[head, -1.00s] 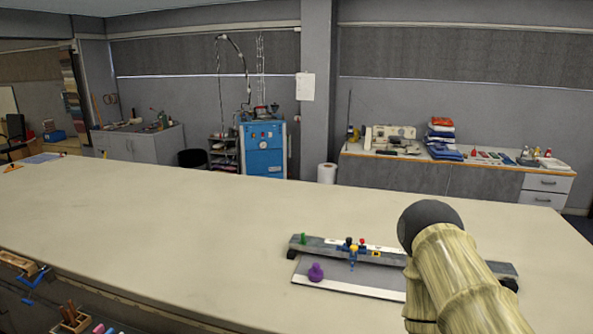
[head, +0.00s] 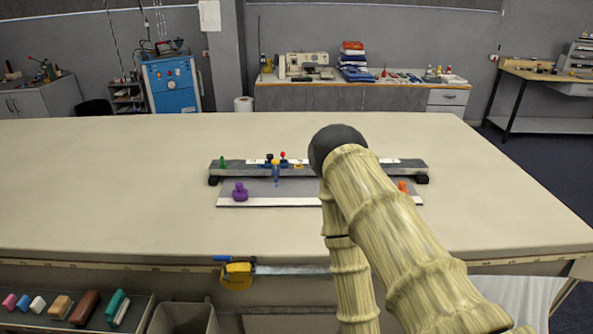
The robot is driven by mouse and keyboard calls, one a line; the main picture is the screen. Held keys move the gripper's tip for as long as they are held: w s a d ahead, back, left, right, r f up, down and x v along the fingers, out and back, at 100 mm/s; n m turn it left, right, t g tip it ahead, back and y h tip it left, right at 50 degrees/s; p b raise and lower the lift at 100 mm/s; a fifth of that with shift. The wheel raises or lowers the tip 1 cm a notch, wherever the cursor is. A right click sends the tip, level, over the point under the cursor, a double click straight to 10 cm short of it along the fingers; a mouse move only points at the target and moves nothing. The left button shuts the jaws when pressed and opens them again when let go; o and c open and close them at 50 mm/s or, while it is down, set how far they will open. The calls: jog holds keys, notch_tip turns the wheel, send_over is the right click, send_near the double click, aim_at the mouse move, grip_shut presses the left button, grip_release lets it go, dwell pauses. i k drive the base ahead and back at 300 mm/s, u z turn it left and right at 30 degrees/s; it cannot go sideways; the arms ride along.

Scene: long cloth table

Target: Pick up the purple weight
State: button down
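The purple weight (head: 240,192) is a small knobbed piece. It stands on the left end of a flat grey plate with a white front edge (head: 270,202), on the long cloth table (head: 110,190). My arm rises from the lower right of the head view, and its links hide part of the plate to the right of the weight. My gripper cannot be made out in this view.
A long dark bar (head: 240,172) lies behind the weight, with a green piece (head: 222,163) and small coloured parts on it. An orange piece (head: 404,187) sits right of my arm. A yellow clamp (head: 237,275) hangs at the table's front edge. The table's left side is clear.

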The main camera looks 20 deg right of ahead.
aim_at(240, 194)
jog(key=k, duration=0.5)
jog(key=z, duration=1.1)
jog(key=i, duration=0.95)
jog(key=u, duration=1.7)
